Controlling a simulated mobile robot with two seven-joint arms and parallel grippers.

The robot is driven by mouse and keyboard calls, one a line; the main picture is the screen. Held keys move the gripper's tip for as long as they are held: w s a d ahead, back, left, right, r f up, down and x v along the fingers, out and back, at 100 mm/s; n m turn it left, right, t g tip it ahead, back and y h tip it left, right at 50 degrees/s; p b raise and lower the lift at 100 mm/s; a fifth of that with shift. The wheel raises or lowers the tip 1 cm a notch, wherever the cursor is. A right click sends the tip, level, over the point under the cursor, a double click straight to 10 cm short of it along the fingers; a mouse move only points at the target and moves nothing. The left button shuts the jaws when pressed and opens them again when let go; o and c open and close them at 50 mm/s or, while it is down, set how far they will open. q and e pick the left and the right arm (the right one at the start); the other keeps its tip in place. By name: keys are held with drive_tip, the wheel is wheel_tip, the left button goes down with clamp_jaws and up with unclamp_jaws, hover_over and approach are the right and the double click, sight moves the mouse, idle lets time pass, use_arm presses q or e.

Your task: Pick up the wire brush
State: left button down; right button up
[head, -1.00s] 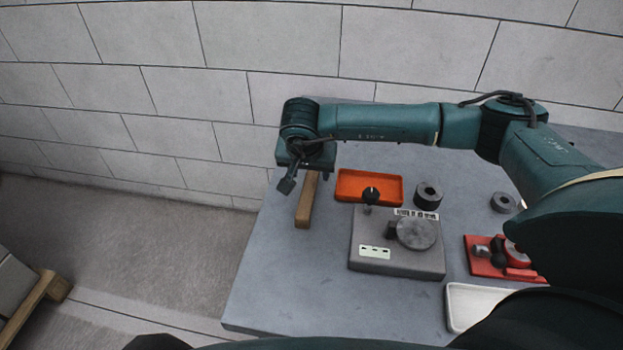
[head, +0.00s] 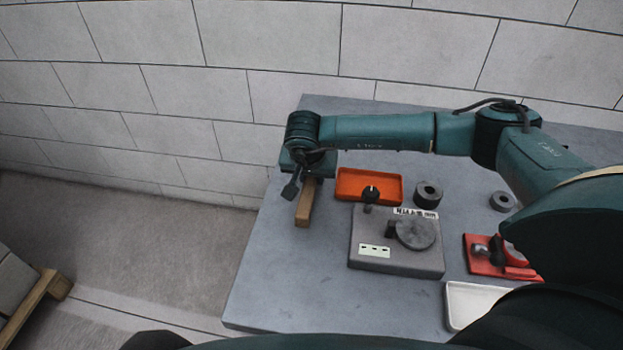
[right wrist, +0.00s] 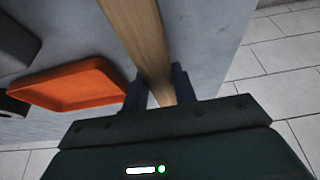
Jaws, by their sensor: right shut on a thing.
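The wire brush (head: 304,208) shows as a long wooden bar near the left back of the grey table. Its far part is hidden under my right gripper (head: 309,178). In the right wrist view the wooden bar (right wrist: 143,35) runs down between the two dark fingers of my right gripper (right wrist: 160,92), which is shut on it. No bristles show in either view. The brush appears to be still at the table top; I cannot tell whether it touches it. My left gripper is not in view.
An orange tray (head: 350,184) lies just right of the brush. A grey box with a round knob (head: 372,262), dark rings (head: 428,195), a red fixture (head: 477,262) and a white tray (head: 459,308) stand further right. The table's left front is clear. A block wall (head: 270,45) rises behind.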

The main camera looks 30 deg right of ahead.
drive_tip(key=shift+c, duration=1)
wheel_tip(320, 180, up, 10)
drive_tip(key=shift+r+b, duration=0.1)
drive_tip(key=shift+b, duration=0.2)
drive_tip(key=o, duration=0.5)
drive_tip(key=c, duration=0.3)
